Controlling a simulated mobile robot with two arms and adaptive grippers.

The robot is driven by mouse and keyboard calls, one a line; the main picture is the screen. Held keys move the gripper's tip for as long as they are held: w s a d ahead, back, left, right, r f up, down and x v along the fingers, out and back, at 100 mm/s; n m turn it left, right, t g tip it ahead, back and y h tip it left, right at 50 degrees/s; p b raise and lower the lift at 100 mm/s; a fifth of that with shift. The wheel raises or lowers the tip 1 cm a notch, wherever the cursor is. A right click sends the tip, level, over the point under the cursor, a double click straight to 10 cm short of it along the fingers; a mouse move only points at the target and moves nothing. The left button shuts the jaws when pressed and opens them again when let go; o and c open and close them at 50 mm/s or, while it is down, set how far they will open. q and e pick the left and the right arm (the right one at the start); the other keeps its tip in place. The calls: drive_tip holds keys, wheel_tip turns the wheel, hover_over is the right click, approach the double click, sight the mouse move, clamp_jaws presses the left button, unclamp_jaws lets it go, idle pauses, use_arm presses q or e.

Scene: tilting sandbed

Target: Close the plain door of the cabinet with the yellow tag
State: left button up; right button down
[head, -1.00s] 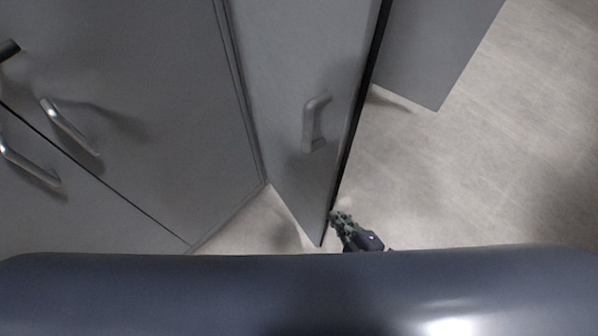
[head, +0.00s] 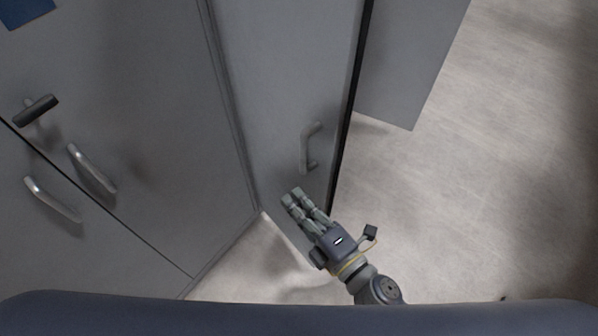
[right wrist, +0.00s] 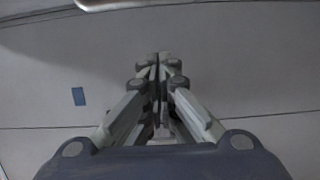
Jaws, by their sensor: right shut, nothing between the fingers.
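A plain grey door (head: 283,80) with a bar handle (head: 307,150) and a dark right edge stands at an angle to the grey cabinet front on its left. It appears open. No yellow tag shows. My right gripper (head: 292,196) is shut and empty, and overlaps the door's lower part below the handle; I cannot tell whether it touches. In the right wrist view its fingers (right wrist: 156,70) are together before a grey surface with a small blue patch (right wrist: 79,96). My left gripper is not in view.
The grey cabinet front (head: 130,110) at left carries two bar handles (head: 92,168) and a dark T-shaped handle (head: 36,109). A blue patch (head: 27,11) is at its top left. Another grey panel (head: 410,65) stands right of the door. Pale floor (head: 450,200) at right is clear.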

drive_tip(key=w+p, duration=0.2)
drive_tip(key=w, duration=0.4)
drive_tip(key=shift+d, duration=0.2)
